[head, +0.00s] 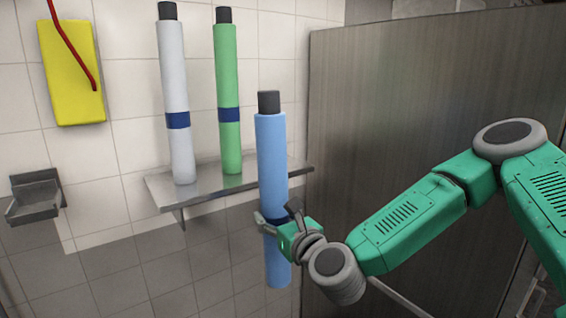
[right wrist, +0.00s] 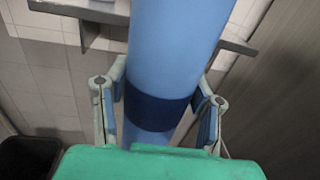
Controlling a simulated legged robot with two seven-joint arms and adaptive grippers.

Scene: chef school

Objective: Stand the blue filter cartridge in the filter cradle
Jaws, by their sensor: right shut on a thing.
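The blue filter cartridge (head: 272,150) has a dark cap and a dark blue band, and is close to upright in the head view. My right gripper (head: 275,222) is shut on it at the band, below its middle. In the right wrist view the cartridge (right wrist: 176,50) runs up between the two fingers (right wrist: 158,105). The cartridge stands in front of the right part of a metal wall shelf in the head view. A grey bracket-like holder (head: 35,198), possibly the filter cradle, is on the wall at the far left, with nothing in it. My left gripper is not in view.
The metal shelf (head: 205,196) carries a white cartridge (head: 175,90) and a green cartridge (head: 228,90), both upright. A yellow panel (head: 72,75) with a red rod-like thing hangs at upper left. A large metal panel (head: 400,110) fills the right. The wall between holder and shelf is clear.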

